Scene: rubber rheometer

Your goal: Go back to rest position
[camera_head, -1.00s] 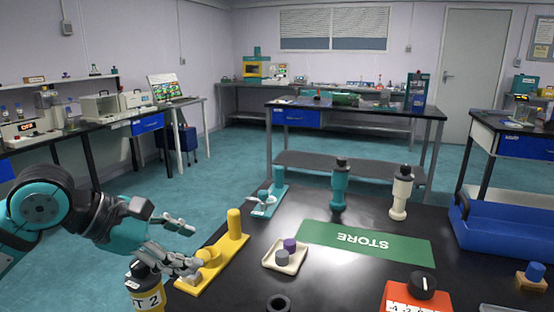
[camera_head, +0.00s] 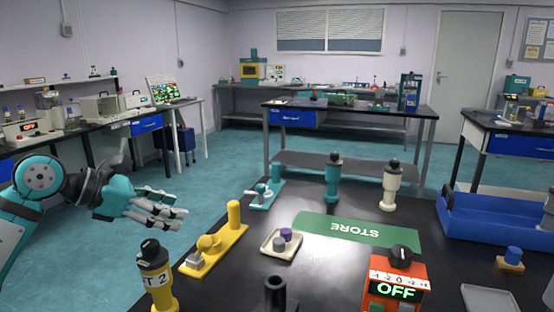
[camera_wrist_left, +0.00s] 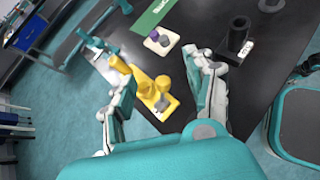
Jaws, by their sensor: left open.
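My left gripper (camera_head: 158,208) is open and empty at the left, over the floor beside the black table's left edge. Its two fingers also show in the left wrist view (camera_wrist_left: 165,98), apart, with the yellow fixture between and beyond them. The yellow fixture (camera_head: 222,244) stands on the table to the right of the gripper, apart from it in the head view. A yellow and black tool marked "T 2" (camera_head: 155,275) stands upright at the near left. My right gripper is not in view.
The black table holds a white tray (camera_head: 268,246) with purple and grey pieces, a green STORE mat (camera_head: 320,227), teal and cream tools (camera_head: 332,183), a blue bin (camera_head: 480,228) and an orange box reading OFF (camera_head: 395,280). Open floor (camera_head: 110,260) lies left of the table.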

